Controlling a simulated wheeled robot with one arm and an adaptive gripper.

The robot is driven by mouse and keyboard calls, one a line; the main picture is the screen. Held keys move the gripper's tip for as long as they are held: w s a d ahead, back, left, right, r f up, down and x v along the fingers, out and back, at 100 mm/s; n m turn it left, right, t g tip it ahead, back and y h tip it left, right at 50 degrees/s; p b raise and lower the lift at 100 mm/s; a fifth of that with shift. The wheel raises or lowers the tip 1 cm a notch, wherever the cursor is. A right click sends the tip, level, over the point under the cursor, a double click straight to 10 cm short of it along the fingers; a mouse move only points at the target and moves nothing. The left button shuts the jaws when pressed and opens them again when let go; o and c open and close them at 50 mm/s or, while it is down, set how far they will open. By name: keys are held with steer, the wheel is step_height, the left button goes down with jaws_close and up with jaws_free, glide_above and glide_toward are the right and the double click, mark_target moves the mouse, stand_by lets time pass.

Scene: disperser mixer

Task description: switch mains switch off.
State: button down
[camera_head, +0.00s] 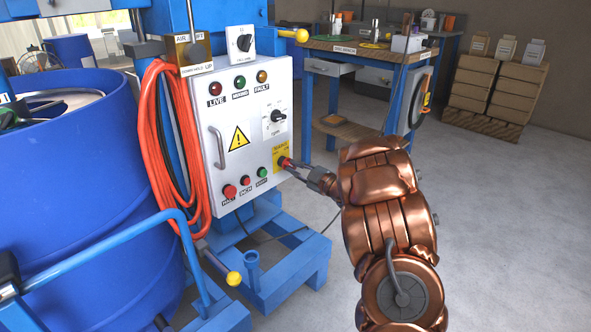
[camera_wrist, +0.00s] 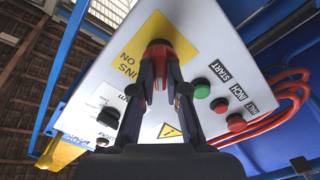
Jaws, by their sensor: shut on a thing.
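The mains switch (camera_head: 283,162) is a red rotary handle on a yellow plate at the lower right of the white control panel (camera_head: 232,178). It also shows in the wrist view (camera_wrist: 162,50), where the yellow plate (camera_wrist: 137,45) carries letters ending in "INS ON". My gripper (camera_head: 291,165) comes to the switch from the right. In the wrist view my gripper's fingers (camera_wrist: 161,78) are shut on the red handle, one on each side. The fingers hide part of the handle, and its exact angle is hard to tell.
Push buttons (camera_head: 247,181) sit left of the switch, with a black selector (camera_head: 278,116) above and a door handle (camera_head: 217,147) at left. Orange hose (camera_head: 160,150) hangs beside the panel. A blue drum (camera_head: 85,200) stands left. The floor (camera_head: 490,230) at right is clear.

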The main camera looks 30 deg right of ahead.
steer(key=c, duration=1.2)
jaws_free()
steer(key=shift+s, duration=0.1)
steer(key=v, duration=1.2)
